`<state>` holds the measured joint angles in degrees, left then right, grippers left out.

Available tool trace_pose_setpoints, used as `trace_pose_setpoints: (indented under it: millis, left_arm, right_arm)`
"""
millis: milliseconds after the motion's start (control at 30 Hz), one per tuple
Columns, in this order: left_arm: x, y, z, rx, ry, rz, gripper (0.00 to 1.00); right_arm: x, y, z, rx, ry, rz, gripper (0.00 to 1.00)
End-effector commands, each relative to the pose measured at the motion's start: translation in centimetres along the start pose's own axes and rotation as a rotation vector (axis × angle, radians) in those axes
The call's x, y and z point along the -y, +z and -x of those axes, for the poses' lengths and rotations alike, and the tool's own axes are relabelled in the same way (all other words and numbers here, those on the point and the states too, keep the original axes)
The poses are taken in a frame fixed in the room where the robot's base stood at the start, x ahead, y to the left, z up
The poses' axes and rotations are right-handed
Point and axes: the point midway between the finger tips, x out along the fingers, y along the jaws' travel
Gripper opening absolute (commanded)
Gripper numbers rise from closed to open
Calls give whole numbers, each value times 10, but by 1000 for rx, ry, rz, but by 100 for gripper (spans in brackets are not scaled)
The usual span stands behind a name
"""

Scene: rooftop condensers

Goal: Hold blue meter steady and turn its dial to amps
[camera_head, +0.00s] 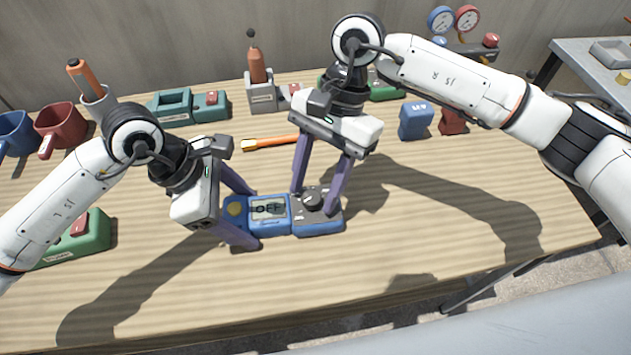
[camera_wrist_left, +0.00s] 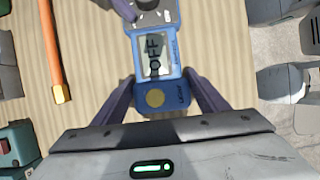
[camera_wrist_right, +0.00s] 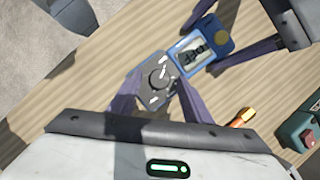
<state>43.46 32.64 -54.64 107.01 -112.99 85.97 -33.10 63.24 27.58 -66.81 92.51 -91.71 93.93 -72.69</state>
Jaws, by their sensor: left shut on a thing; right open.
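The blue meter (camera_head: 273,228) lies flat on the wooden table, its display (camera_head: 268,207) reading OFF. It also shows in the left wrist view (camera_wrist_left: 172,87) and the right wrist view (camera_wrist_right: 184,82). Its round dark dial (camera_head: 313,199) is at the right end in the head view; it shows in the right wrist view (camera_wrist_right: 158,77). My left gripper (camera_head: 255,220) is shut on the meter's left end, with a finger on each long side. My right gripper (camera_head: 318,204) is open, its fingers pointing down around the dial end. Whether they touch it I cannot tell.
An orange-handled tool (camera_head: 270,143) lies behind the meter. A green device (camera_head: 85,238) sits left, under my left arm. Blue (camera_head: 416,120) and red blocks stand back right, mugs (camera_head: 62,127) back left. The table in front of the meter is clear.

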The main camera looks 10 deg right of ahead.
Motion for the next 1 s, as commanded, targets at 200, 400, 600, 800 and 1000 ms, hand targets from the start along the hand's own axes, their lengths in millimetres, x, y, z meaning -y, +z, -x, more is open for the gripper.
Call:
trace_pose_setpoints:
  millis: [200,400,600,800,1000]
  left_arm:
    - [-1,1,1,2,3,0,30]
    - [-1,1,1,2,3,0,30]
    - [-1,1,1,3,3,0,30]
    - [-1,1,1,3,2,0,30]
    - [-1,1,1,3,2,0,30]
  right_arm:
    - [0,0,0,0,0,0,23]
    - [0,0,0,1,0,-1,4]
    - [0,0,0,0,-12,-27,3]
    - [-2,0,0,0,-48,-116,3]
    - [-4,0,0,-1,-110,-267,3]
